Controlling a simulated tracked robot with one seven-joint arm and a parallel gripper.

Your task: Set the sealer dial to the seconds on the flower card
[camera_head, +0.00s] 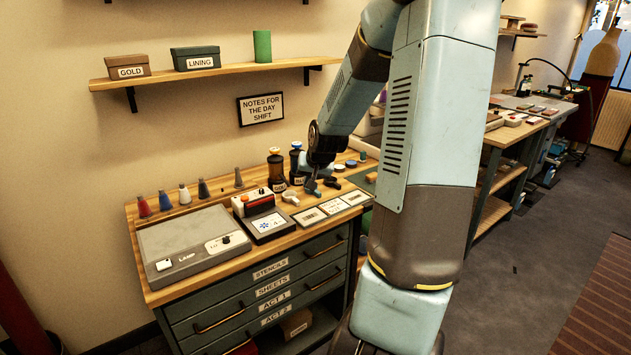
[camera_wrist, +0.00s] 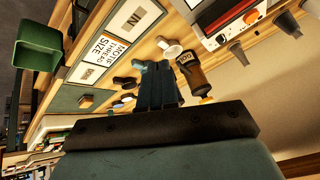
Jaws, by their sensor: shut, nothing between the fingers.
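My gripper (camera_head: 312,187) is shut and empty, right of the machine. In the wrist view, my gripper (camera_wrist: 158,68) points at the table, and the machine (camera_wrist: 222,20) is at top right.
Dark bottles (camera_head: 276,170) stand behind, near my gripper. Several coloured cones (camera_head: 165,201) line the table's back edge. Framed cards (camera_head: 332,207) lie along the front right. A green bin (camera_wrist: 38,45) shows in the wrist view. Drawers (camera_head: 272,285) are below the tabletop.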

